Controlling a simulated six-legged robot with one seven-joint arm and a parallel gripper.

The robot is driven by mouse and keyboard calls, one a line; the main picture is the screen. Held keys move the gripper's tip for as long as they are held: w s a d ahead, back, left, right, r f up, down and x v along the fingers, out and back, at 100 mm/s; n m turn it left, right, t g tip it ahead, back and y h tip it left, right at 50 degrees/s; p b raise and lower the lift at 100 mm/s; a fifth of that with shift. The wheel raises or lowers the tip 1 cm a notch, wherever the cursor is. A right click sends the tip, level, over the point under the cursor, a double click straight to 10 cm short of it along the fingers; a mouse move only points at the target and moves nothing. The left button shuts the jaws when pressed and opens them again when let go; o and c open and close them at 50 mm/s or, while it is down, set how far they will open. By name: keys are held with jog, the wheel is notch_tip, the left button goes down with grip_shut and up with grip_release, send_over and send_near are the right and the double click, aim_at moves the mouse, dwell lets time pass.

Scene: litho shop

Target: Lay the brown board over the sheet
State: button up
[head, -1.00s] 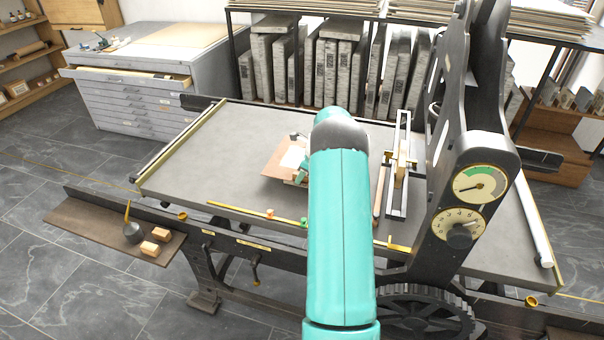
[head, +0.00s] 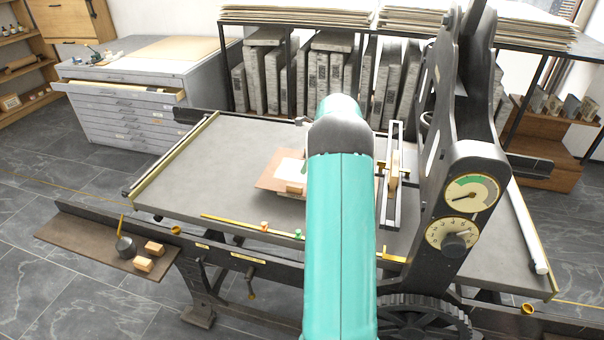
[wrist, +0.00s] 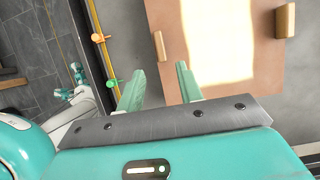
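The brown board (head: 265,182) lies flat on the press's grey bed (head: 200,170), partly hidden by my arm in the head view. It also shows in the wrist view (wrist: 270,75), with one wooden block (wrist: 160,46) near its left edge and another (wrist: 285,20) at its right. A pale cream area (wrist: 218,40) shows within the board's outline. I cannot tell whether it is the sheet or bright light on the board. My gripper (wrist: 160,86) is open and empty, its fingers over the bed near the board's left side.
The press's black upright with dials (head: 460,200) and a metal frame (head: 390,180) stand right of my arm. A yellow rule (head: 245,226) with orange and green pegs runs along the bed's front. A side shelf (head: 85,238) holds small blocks. The bed's left is clear.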

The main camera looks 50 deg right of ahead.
jog(key=shift+s+r, duration=0.15)
jog(key=shift+r, duration=0.3)
jog(key=a+r+n, duration=0.5)
jog(key=a+r, duration=0.2)
jog(key=a, duration=0.4)
jog(key=a+r+n, duration=0.6)
jog(key=a+r, duration=0.2)
jog(key=a, duration=0.3)
jog(key=s+a+r+n+h, duration=0.1)
jog(key=s+a+r+n, duration=0.1)
jog(key=s+a+n, duration=0.35)
jog(key=s+a+r+n, duration=0.2)
jog(key=a, duration=0.7)
jog(key=s+a+f+n+t+h, duration=0.1)
jog(key=s+a+f+n, duration=0.1)
jog(key=s+a+n, duration=0.9)
jog(key=s+n, duration=0.1)
jog(key=s, duration=0.2)
jog(key=shift+s+a+f+t, duration=0.15)
jog(key=shift+s+a+t, duration=0.15)
jog(key=shift+s+a, duration=0.1)
jog(key=shift+d, duration=0.15)
